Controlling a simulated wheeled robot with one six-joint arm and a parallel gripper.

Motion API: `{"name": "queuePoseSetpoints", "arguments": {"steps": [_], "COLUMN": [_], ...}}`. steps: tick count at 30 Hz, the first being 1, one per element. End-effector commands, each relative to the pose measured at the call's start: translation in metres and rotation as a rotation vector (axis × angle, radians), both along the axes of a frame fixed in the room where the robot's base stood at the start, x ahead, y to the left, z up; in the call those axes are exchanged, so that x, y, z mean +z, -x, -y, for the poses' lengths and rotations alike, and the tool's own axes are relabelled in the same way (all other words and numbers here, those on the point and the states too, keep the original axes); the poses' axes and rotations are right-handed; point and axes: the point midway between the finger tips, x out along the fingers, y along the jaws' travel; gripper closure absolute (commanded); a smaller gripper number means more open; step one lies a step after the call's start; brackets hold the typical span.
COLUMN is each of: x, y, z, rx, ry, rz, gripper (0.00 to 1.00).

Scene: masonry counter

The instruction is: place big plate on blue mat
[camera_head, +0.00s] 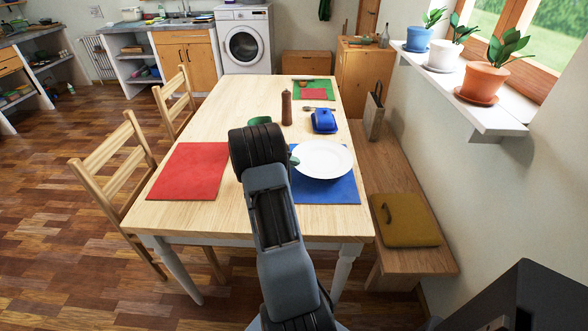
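The big white plate (323,159) is right of my arm, over the far part of the blue mat (328,191). The near part of the mat shows bare. The plate looks about level; I cannot tell whether it rests on the mat or is held just above it. The dark end of my arm reaches over the table just left of the plate. My gripper's fingers are not clearly visible behind it. A small green piece shows at the plate's left edge, and I cannot tell what it belongs to.
A red mat (189,171) lies at left. Behind the plate are a blue butter dish (324,121) and a brown mill (286,107). A green thing (260,121) is partly hidden by my arm. Chairs (118,170) stand left; a bench with a yellow cushion (405,220) is right.

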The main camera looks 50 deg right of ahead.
Motion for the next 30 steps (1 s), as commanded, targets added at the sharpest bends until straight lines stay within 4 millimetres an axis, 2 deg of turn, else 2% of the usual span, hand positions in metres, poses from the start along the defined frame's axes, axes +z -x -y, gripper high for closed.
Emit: {"name": "queuePoseSetpoints", "arguments": {"steps": [6,9,17,18,21,30], "x": [-0.025,-0.032,-0.032,-0.034,-0.033,-0.031], "y": [0.000,0.000,0.000,0.000,0.000,-0.002], "z": [0.002,0.002,0.002,0.002,0.002,0.000], "rx": [0.000,0.000,0.000,0.000,0.000,0.001], "ry": [0.000,0.002,0.002,-0.001,-0.001,-0.001], "rz": [-0.002,-0.001,0.000,0.001,0.001,0.001], "gripper": [1.00,1.00,1.00,0.94,0.85,0.85]}}
